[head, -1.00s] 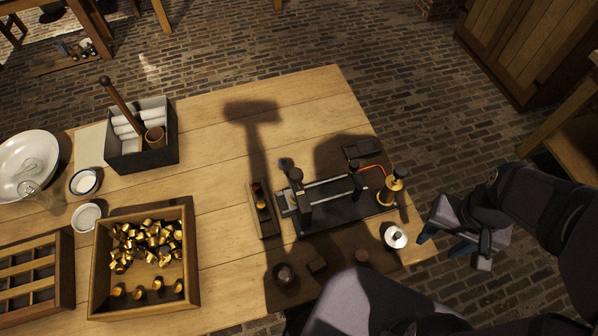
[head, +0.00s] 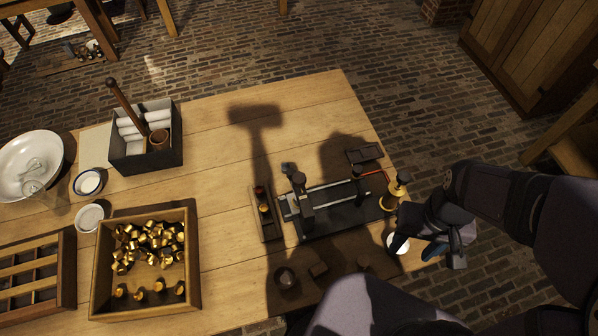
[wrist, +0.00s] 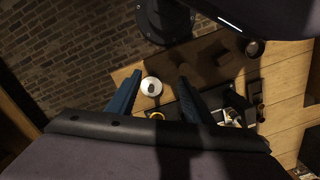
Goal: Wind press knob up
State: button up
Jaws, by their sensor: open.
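The press (head: 335,217) is a dark base with metal rails near the table's right end. I cannot tell for sure which is the press knob. My gripper (head: 415,247) is open and empty at the table's right edge, in front of the press's right end. In the wrist view my gripper (wrist: 158,84) has a white round lid (wrist: 152,87) showing between its fingers; the lid appears apart from them.
A brass piece with a knob (head: 397,190) stands just behind my gripper. Small dark blocks and a round piece (head: 285,278) lie in front of the press. A narrow wooden tray (head: 265,215) is at its left. A wooden box of brass caps (head: 195,270) stands further left.

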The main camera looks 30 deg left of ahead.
jog(key=a+f+n, duration=0.2)
jog(key=a+n, duration=0.3)
jog(key=a, duration=0.5)
jog(key=m+t, duration=0.1)
send_near(299, 178)
jog(key=f, duration=0.1)
jog(key=s+d+f, duration=0.1)
jog(key=f, duration=0.3)
jog(key=shift+s+d+f, duration=0.15)
jog(key=shift+s+d, duration=0.05)
jog(key=shift+d, duration=0.2)
jog(key=a+r+m, duration=0.1)
jog(key=w+a+r+m, duration=0.2)
jog(key=r, duration=0.1)
jog(key=shift+w+m+y, duration=0.2)
jog(key=shift+m+y, duration=0.1)
jog(key=shift+m, duration=0.1)
jog(key=m, duration=0.1)
jog(key=d+m, duration=0.1)
jog(key=m, duration=0.1)
jog(key=shift+s+r, duration=0.15)
jog(key=shift+s, duration=0.25)
jog(key=shift+d+m, duration=0.15)
jog(key=shift+m, duration=0.75)
jog(key=shift+s, duration=0.1)
jog(key=shift+f+p, duration=1.2)
jog(key=shift+f, duration=2.5)
